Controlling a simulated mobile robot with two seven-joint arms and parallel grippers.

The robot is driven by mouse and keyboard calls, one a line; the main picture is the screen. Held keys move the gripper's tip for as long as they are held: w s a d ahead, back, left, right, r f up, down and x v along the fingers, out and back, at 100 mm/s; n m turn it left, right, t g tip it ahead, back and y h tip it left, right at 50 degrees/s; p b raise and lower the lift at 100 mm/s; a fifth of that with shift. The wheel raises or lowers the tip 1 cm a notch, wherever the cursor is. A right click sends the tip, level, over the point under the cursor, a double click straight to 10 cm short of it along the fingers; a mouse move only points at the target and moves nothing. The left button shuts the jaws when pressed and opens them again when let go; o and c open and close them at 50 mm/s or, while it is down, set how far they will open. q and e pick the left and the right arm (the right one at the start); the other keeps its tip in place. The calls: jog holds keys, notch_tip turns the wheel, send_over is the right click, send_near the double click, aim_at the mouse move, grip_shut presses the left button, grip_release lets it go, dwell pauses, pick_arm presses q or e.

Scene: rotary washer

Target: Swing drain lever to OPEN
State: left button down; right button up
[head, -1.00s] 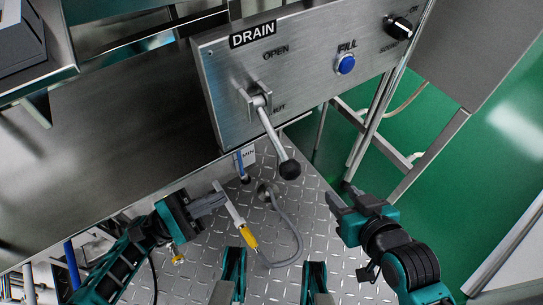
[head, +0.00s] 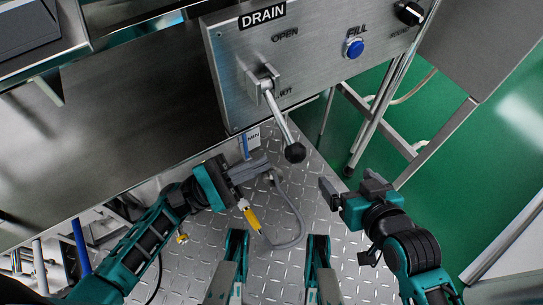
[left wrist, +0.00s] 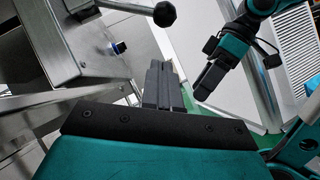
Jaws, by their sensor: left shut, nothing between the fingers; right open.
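The drain lever (head: 280,117) is a metal rod with a black ball knob (head: 295,152). It hangs down from its pivot on the grey control panel (head: 228,88), under the DRAIN label (head: 262,15), slanting to the lower right. The word OPEN (head: 285,34) is printed above the pivot. My left gripper (head: 268,166) is shut and empty, below and left of the knob and apart from it. In the left wrist view its fingers (left wrist: 162,84) point up, with the knob (left wrist: 164,14) beyond them. My right gripper (head: 350,187) is open and empty, right of and below the knob.
A blue FILL button (head: 353,48) and a black rotary knob (head: 409,13) sit on the panel right of the lever. A hose with a yellow sleeve (head: 251,218) is near my left gripper. Metal legs (head: 378,118) stand at the right, above green floor.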

aim_at(286, 133)
pick_arm(q)
jog(key=shift+s+d+r+p, duration=0.25)
jog(key=shift+d+r, duration=0.6)
jog(key=shift+r, duration=0.15)
jog(key=shift+s+d+r+p, duration=0.25)
jog(key=shift+d+r, duration=0.55)
jog(key=shift+r, duration=0.2)
pick_arm(e)
jog(key=shift+d, duration=0.25)
jog(key=shift+r, duration=0.1)
